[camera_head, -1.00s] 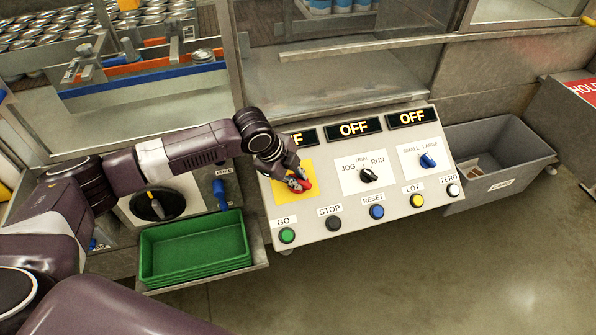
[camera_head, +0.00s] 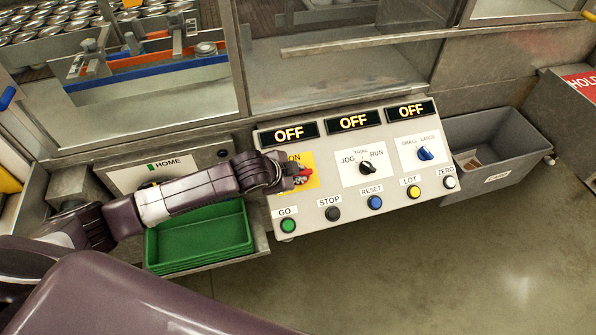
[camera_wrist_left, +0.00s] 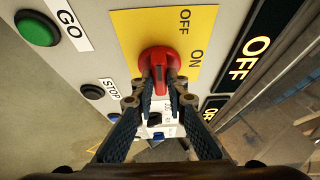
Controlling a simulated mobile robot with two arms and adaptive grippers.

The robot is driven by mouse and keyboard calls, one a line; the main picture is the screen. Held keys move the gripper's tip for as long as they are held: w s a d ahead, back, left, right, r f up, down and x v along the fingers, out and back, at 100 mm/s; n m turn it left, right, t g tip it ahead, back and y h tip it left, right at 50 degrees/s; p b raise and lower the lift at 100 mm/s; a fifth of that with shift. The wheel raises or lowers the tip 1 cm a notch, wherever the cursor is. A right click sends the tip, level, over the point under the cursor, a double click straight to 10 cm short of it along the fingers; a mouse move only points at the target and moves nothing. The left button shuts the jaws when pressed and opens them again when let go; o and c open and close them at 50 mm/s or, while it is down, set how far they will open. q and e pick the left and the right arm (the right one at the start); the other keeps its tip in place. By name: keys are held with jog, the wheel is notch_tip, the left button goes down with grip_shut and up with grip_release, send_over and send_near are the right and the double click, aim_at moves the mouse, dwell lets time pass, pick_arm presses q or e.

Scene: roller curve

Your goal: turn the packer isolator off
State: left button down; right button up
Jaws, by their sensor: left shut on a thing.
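The packer isolator is a red knob (camera_head: 306,171) on a yellow plate (camera_head: 311,184) at the left of the sloped control panel. In the left wrist view the red knob (camera_wrist_left: 160,60) sits on the yellow plate (camera_wrist_left: 140,25), with the words OFF and ON beside it. My left gripper (camera_head: 299,176) reaches it from the left. In the left wrist view its fingers (camera_wrist_left: 160,100) are shut on the knob's grip, one on each side. In the head view my arm covers the plate's left part, and only ON is readable. My right gripper is not in view.
The panel (camera_head: 345,203) carries a black JOG/RUN selector (camera_head: 367,168), a blue size selector (camera_head: 425,153) and a row of buttons including green GO (camera_head: 288,226). Three displays above read OFF. Green trays (camera_head: 205,240) lie left, a grey bin (camera_head: 500,150) right.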

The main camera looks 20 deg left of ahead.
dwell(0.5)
pick_arm(q)
jog(key=c, duration=1.9)
grip_release()
jog(key=shift+c, duration=0.2)
jog(key=v, duration=1.2)
jog(key=shift+f, duration=0.1)
